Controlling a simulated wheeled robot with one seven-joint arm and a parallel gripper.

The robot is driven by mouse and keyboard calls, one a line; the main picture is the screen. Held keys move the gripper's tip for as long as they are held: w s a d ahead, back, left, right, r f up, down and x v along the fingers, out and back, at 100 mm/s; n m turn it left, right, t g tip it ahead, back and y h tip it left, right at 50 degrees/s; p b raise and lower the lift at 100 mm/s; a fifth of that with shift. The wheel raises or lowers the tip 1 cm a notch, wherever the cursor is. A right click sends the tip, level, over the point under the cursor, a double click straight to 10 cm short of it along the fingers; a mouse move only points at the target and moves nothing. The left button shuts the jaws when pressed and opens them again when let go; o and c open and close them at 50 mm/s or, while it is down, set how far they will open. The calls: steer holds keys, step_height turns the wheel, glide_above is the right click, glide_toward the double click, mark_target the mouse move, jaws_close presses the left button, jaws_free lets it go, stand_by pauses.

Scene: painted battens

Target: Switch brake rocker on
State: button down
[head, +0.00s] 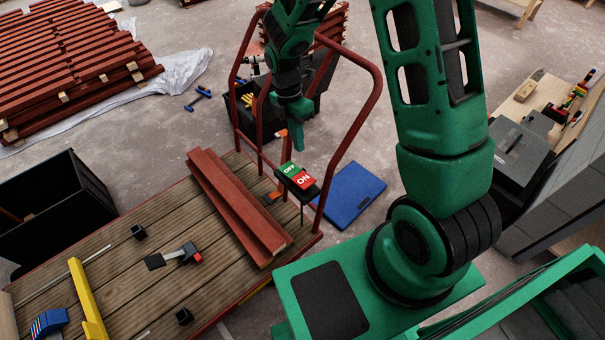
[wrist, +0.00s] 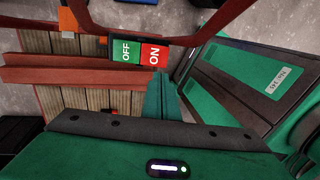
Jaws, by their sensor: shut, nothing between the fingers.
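The brake rocker (head: 297,176) sits on the red rail of the wooden-decked cart. It has a green half marked OFF and a red half marked ON, and it also shows in the wrist view (wrist: 139,53). I cannot tell which half is pressed down. My gripper (head: 298,146) points down with its fingers shut and empty, above and behind the rocker in the head view. In the wrist view the shut green fingers (wrist: 167,82) end close to the edge of the ON half. I cannot tell whether they touch it.
The red tube rail (head: 374,100) curves around the rocker and my gripper. Red battens (head: 235,205) lie on the cart deck beside the rocker. A blue case (head: 350,196) lies on the floor beyond. Black clamps and a yellow level (head: 86,300) lie on the deck.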

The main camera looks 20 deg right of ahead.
mark_target(306, 182)
steer(key=x, duration=1.4)
steer(key=shift+s, duration=0.1)
